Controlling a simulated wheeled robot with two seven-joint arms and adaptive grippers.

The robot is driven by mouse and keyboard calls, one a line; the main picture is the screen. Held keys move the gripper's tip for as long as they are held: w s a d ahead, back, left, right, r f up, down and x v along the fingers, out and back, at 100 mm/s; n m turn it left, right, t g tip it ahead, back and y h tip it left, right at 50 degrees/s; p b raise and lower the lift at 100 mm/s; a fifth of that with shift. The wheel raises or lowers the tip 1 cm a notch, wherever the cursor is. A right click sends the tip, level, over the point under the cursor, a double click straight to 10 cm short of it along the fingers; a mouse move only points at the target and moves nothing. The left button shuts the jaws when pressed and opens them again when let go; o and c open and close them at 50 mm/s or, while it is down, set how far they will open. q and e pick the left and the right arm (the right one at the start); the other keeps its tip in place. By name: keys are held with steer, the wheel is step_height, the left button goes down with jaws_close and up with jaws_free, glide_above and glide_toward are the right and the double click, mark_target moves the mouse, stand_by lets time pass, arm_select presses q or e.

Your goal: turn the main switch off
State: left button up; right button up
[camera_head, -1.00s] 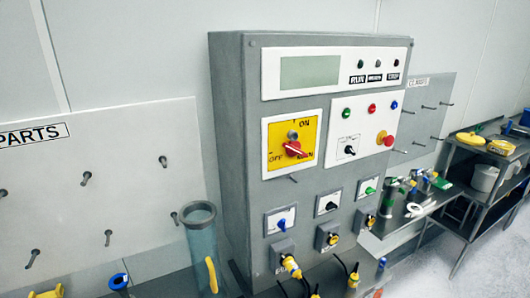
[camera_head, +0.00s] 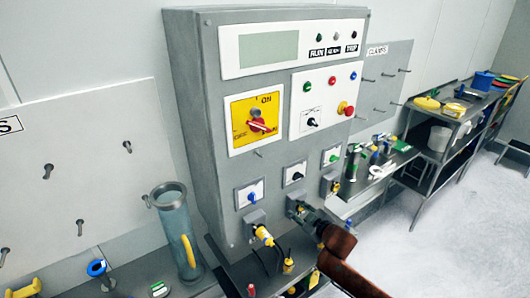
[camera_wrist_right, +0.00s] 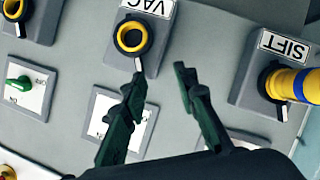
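The main switch (camera_head: 257,124) is a red rotary handle on a yellow plate with an ON mark at the top, on the left of the grey cabinet's front. A small grey part sits just above the handle. I cannot tell the handle's exact setting. My right gripper (camera_head: 302,211) is at the cabinet's lower front, below and right of the switch, clear of it. In the right wrist view its dark fingers (camera_wrist_right: 158,78) are spread apart with nothing between them. The main switch is not in the wrist view. My left gripper is not in view.
The right wrist view shows the empty VAC socket (camera_wrist_right: 133,38), the SIFT socket's yellow plug (camera_wrist_right: 293,84) and a small green switch (camera_wrist_right: 20,83). A red button (camera_head: 345,108) is on the panel's right. A clear cylinder (camera_head: 174,236) stands left of the cabinet.

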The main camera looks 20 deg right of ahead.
steer(key=a+r+n+t+y, duration=0.1)
steer(key=a+r+n, duration=0.15)
steer(key=r, duration=0.75)
steer(key=a+r+n+t+y, duration=0.1)
steer(key=a+r, duration=0.2)
steer(key=r, duration=0.6)
steer(key=n+t+y+p, duration=0.1)
steer(key=n+t+y, duration=0.1)
steer(key=n, duration=0.1)
glide_toward(264, 129)
steer(key=w, duration=0.3)
steer(key=x, duration=0.3)
steer(key=a+p+x, duration=0.1)
steer(key=x, duration=0.2)
steer(key=shift+r, duration=0.2)
steer(key=shift+w+a+f, duration=0.15)
steer(key=shift+w+a, duration=0.05)
steer(key=shift+w, duration=0.15)
jaws_close()
